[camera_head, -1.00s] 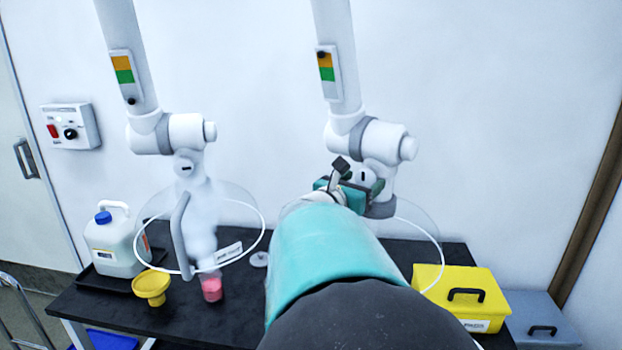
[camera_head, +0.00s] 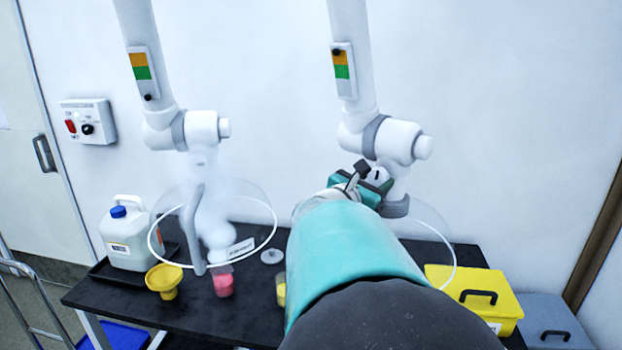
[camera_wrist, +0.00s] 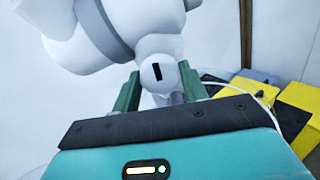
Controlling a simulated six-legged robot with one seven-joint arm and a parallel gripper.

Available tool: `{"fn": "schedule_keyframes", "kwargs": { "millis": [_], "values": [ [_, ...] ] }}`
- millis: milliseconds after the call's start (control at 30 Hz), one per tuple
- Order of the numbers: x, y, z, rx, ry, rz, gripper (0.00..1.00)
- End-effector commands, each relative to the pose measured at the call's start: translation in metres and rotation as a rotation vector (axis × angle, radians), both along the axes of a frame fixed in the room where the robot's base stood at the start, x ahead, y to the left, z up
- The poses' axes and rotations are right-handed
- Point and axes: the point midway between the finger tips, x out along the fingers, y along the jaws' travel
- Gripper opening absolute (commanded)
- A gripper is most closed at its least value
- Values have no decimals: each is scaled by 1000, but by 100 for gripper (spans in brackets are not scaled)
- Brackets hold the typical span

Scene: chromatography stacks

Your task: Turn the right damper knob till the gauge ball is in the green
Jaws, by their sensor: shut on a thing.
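The right damper knob (camera_wrist: 158,72) is a round white cap with a black bar mark, on the joint of the right extraction arm (camera_head: 380,138). In the wrist view the bar is nearly upright. My gripper (camera_wrist: 159,82) is shut on the knob, with one green finger on each side of it. In the head view my teal forearm hides much of my gripper (camera_head: 376,189). The right gauge (camera_head: 343,70) has an orange upper band and a green lower band. Its black ball (camera_head: 336,52) sits at the top, beside the orange band.
The left extraction arm (camera_head: 185,130) has a like gauge (camera_head: 142,73), its ball at the bottom. The black bench (camera_head: 190,318) holds a white jug (camera_head: 128,240), a yellow funnel (camera_head: 163,281), a pink-filled vessel (camera_head: 223,284) and a yellow case (camera_head: 470,295). A switch box (camera_head: 88,122) is on the wall.

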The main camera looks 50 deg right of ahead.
Motion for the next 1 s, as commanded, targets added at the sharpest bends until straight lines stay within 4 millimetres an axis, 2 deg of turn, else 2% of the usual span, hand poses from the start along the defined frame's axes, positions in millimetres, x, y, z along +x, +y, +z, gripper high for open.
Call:
{"fn": "schedule_keyframes", "kwargs": {
  "millis": [233, 600, 633, 733, 1000],
  "values": [
    [0, -1, 0, -10, -207, 0, 20],
    [-1, -1, 0, -12, -238, -2, 20],
    [-1, -1, 0, -12, -238, -2, 47],
    [-1, -1, 0, -12, -237, -1, 65],
    [0, 0, 0, -12, -237, -1, 65]
  ]
}}
